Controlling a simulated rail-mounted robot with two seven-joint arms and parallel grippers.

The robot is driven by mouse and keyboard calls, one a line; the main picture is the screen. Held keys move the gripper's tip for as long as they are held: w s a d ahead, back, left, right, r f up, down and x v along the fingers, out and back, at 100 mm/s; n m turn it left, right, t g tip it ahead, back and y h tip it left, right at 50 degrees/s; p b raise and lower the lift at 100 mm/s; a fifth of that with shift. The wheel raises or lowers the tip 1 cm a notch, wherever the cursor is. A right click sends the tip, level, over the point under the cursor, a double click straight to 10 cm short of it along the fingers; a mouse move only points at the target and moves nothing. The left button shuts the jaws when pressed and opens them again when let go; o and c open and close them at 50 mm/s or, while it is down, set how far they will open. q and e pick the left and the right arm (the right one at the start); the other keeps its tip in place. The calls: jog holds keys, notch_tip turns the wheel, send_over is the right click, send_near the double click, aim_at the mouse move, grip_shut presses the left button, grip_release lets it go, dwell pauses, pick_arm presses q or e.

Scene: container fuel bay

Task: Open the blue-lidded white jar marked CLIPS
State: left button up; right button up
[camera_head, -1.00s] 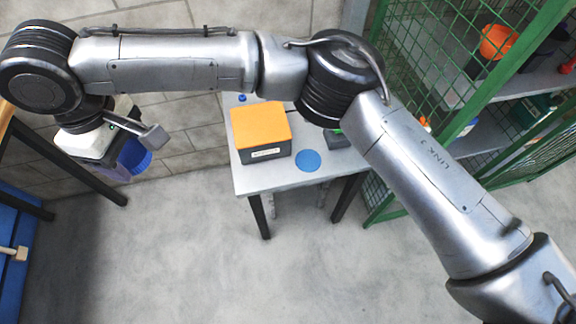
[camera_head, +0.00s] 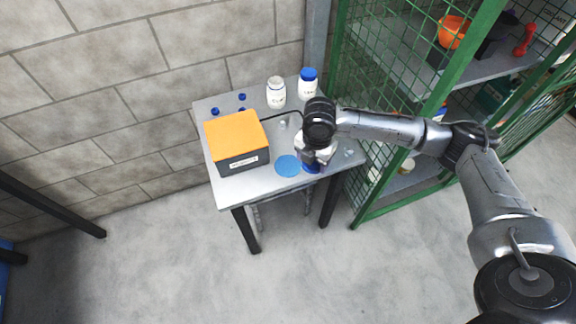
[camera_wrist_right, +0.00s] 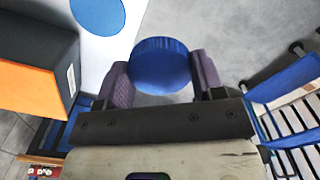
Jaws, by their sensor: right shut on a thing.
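My right gripper (camera_head: 312,158) is over the front right part of the table, seen from above with its fingers mostly hidden. It is shut on a blue lid (camera_wrist_right: 160,62), which sits between the two fingers in the wrist view. The lid also shows under the gripper in the head view (camera_head: 311,168), just right of a flat blue disc (camera_head: 288,166). A white jar (camera_head: 276,92) without a lid stands upright at the back of the table; its label seems to read CLIPS. A second white jar (camera_head: 308,88) with a blue lid stands beside it, its label too small to read. My left gripper is not in view.
A dark box with an orange lid (camera_head: 236,136) stands on the left of the small table (camera_head: 228,188). Small blue pieces (camera_head: 242,97) lie behind it. A green mesh cage (camera_head: 385,60) with shelves stands close on the right. The floor in front is clear.

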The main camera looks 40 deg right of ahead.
jog(key=shift+s+d+f, duration=0.2)
jog(key=shift+s+d, duration=0.25)
jog(key=shift+d, duration=0.25)
jog(key=shift+d+f+n, duration=0.2)
jog(key=shift+n, duration=0.1)
jog(key=b, duration=0.4)
send_over(288, 165)
notch_tip(288, 165, down, 7)
jog(key=shift+a+r, duration=0.1)
jog(key=shift+a, duration=0.05)
notch_tip(288, 165, down, 4)
jog(key=shift+s+f+b, duration=0.1)
jog(key=shift+b, duration=0.95)
jog(key=o, duration=0.7)
jog(key=shift+f, duration=0.1)
jog(key=shift+o, duration=0.2)
